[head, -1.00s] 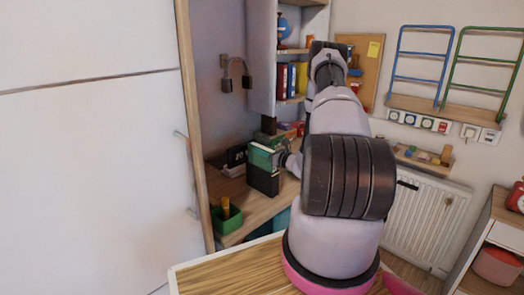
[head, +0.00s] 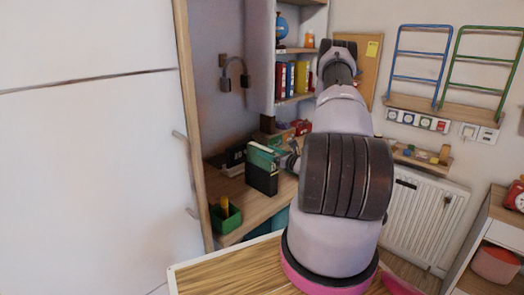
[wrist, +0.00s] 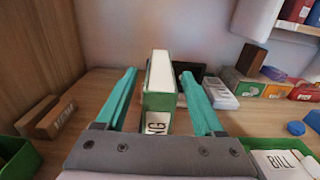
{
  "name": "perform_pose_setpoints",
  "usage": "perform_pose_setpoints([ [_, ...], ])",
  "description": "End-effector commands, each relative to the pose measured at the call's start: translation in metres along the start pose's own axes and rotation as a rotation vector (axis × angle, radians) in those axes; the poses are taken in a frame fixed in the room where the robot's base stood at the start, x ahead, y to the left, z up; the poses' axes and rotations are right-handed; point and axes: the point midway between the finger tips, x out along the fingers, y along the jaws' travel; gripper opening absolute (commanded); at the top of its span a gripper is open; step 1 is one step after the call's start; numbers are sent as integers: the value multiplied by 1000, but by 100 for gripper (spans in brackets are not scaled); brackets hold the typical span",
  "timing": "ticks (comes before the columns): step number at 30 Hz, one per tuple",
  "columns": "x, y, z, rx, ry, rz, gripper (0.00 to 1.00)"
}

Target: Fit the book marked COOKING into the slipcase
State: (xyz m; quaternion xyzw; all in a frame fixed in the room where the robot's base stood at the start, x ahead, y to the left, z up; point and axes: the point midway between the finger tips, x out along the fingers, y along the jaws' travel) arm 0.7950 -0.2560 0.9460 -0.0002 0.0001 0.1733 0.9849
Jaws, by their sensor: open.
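The green COOKING book (wrist: 159,100) stands upright in the wrist view, with pale page edges on top and a label ending in "NG" facing me. My gripper (wrist: 159,74) is open, with one teal finger on each side of the book and a gap visible on both sides. The gripper's palm hides the book's lower part. In the head view my gripper (head: 279,154) is at the green upper part of the book, and a dark box that looks like the slipcase (head: 262,180) is directly below it on the desk. I cannot tell how deep the book sits.
A green bin (head: 227,218) is at the desk's front left. A black item (wrist: 190,78) and a white box (wrist: 222,92) lie behind the book. Bare desk shows on the left.

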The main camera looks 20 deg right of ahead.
Motion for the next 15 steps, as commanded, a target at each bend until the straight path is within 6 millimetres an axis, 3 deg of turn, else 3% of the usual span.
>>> perform_pose_setpoints([
  [7, -52, -1, 0, 3, 1, -4, 70],
  [15, -75, 0, 0, 1, 0, -1, 70],
])
